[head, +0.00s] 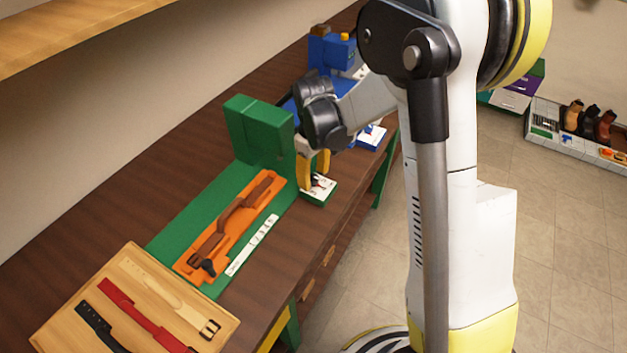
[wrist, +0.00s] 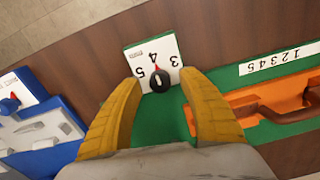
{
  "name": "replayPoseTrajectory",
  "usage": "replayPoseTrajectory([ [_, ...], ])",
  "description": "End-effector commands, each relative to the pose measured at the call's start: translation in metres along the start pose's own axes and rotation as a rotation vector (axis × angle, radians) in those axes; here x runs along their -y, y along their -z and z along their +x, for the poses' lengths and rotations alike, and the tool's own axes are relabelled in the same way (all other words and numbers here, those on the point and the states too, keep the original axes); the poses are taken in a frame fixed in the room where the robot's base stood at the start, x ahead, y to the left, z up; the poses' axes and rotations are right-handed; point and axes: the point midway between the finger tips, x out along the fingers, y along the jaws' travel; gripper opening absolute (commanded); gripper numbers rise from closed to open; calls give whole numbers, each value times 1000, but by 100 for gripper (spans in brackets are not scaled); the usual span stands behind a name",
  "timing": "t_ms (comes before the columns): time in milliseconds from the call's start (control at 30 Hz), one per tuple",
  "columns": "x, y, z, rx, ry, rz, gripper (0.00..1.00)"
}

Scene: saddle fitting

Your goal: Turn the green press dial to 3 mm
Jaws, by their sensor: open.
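The green press dial's white card (wrist: 137,54) is in the middle of the wrist view, with 3 to the right, 4 at the far side and 5 to the left. A small red pointer (wrist: 157,68) points at about the 4. A black round knob (wrist: 177,106) shows just nearer my wrist. My gripper (wrist: 160,82) is open, its yellow fingers on either side of the dial, apparently not closed on anything. In the head view my gripper (head: 314,164) is above the dial card (head: 320,190), beside the green press (head: 258,135). Finger height above the card is unclear.
An orange fixture (head: 190,265) holding a brown strap lies on the green base beside a numbered strip (head: 252,245). A wooden board (head: 75,318) with several straps is at the front. A blue press (head: 322,52) with its own dial card (head: 372,137) stands behind.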

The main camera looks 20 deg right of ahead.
Motion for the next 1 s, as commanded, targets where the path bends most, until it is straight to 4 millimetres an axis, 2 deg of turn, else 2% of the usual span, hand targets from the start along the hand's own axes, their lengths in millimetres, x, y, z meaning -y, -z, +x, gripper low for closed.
replayPoseTrajectory([
  [100,0,0,7,0,0,0,48],
  [367,0,0,7,0,0,0,48],
  [467,0,0,7,0,0,0,22],
  [533,0,0,7,0,0,0,1],
  [1000,0,0,8,0,0,72,0],
])
